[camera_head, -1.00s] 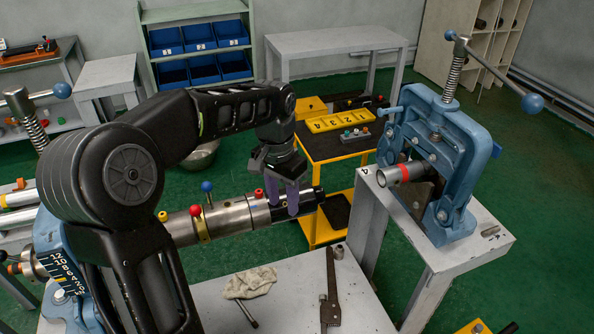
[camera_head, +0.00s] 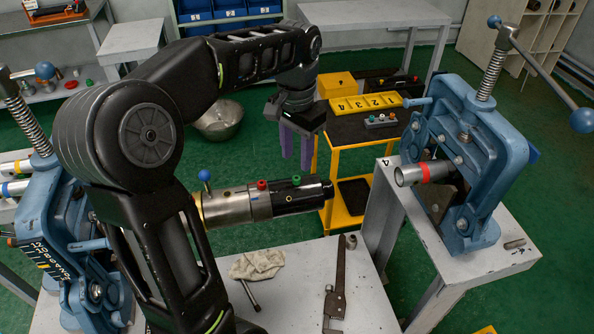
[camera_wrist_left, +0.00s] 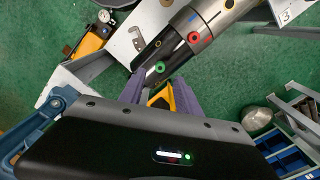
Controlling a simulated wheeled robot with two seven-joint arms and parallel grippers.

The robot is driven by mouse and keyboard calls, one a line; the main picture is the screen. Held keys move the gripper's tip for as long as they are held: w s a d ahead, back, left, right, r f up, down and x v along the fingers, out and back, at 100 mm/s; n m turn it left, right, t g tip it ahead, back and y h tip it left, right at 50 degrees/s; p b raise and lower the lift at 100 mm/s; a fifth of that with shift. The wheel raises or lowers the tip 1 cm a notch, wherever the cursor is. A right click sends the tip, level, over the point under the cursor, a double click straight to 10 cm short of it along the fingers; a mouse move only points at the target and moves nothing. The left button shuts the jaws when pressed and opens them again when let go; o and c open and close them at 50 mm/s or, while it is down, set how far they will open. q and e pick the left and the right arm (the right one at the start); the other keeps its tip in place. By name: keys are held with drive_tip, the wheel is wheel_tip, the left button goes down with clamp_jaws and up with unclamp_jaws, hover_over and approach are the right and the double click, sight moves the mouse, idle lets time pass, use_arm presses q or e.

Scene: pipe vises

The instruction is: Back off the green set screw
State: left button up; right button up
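The green set screw (camera_head: 296,180) sits on top of the black end section of a horizontal steel pipe assembly (camera_head: 238,206). In the left wrist view the green screw (camera_wrist_left: 160,66) shows as a green ring just beyond the fingers. My left gripper (camera_head: 296,158) points down with its purple fingers apart and empty. It appears above and beyond the black pipe end in the head view. The left wrist view shows the same two fingers (camera_wrist_left: 160,100) spread, with nothing between them. The right gripper is not in view.
A red screw (camera_head: 262,184) and a blue-ball handle (camera_head: 205,175) stand on the same assembly. A blue vise (camera_head: 490,150) holds a red-banded pipe at right. A rag (camera_head: 257,264) and wrench (camera_head: 338,290) lie on the bench. A yellow cart (camera_head: 350,140) stands behind.

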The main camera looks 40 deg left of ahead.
sight(297, 178)
use_arm(q)
wheel_tip(297, 178, down, 6)
drive_tip(key=shift+f, duration=0.1)
drive_tip(key=shift+c, duration=0.3)
clamp_jaws()
idle(0.4)
